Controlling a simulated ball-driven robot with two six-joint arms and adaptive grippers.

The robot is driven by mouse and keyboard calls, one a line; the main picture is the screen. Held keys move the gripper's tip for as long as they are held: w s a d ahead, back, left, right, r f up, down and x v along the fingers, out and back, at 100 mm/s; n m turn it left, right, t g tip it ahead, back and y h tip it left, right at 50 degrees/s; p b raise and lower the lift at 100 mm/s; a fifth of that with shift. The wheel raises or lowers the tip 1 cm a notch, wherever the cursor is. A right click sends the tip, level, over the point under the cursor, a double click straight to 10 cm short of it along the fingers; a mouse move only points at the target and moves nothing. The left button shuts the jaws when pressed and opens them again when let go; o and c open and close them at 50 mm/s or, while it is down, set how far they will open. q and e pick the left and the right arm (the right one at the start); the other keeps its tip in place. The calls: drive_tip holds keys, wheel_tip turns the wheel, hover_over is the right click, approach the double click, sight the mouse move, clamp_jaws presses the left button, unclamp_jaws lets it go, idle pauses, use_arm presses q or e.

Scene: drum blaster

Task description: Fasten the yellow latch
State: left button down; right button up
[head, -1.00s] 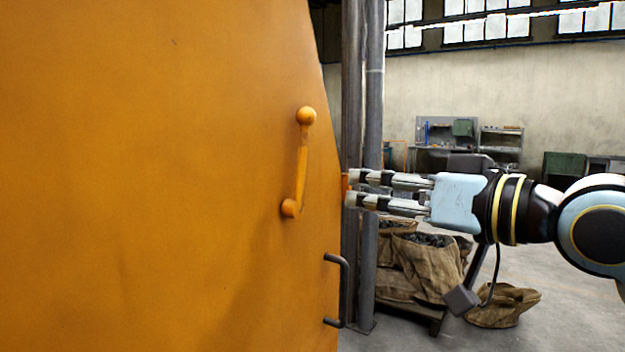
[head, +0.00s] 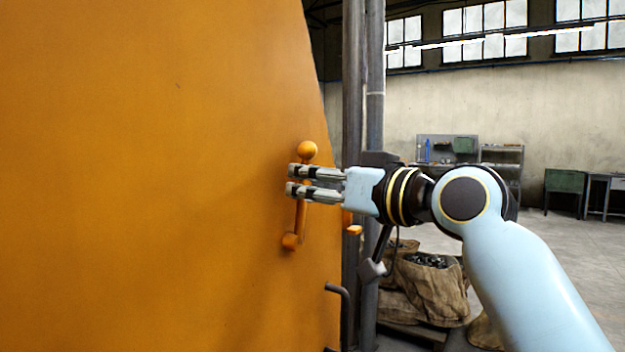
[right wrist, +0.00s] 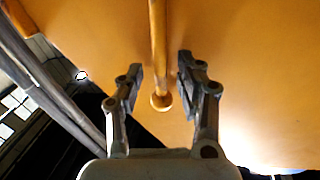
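The yellow latch (head: 301,222) is an orange-yellow lever on the big orange panel (head: 160,180). It stands nearly upright, leaning slightly, with a round knob on top and a thicker round end below. My right gripper (head: 290,180) is in front of its upper part, below the knob, and hides some of the bar. In the right wrist view my right gripper (right wrist: 160,72) is open, with the latch bar (right wrist: 158,45) between its two fingers and a gap on both sides. My left gripper is not in view.
A dark grab handle (head: 343,305) sits on the panel's edge below the latch. A small orange piece (head: 353,230) juts out at that edge. Grey vertical posts (head: 373,120) stand just beyond. Filled sacks (head: 430,285) lie behind my right arm.

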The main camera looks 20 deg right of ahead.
drive_tip(key=shift+w+a, duration=0.1)
drive_tip(key=shift+c, duration=0.4)
clamp_jaws()
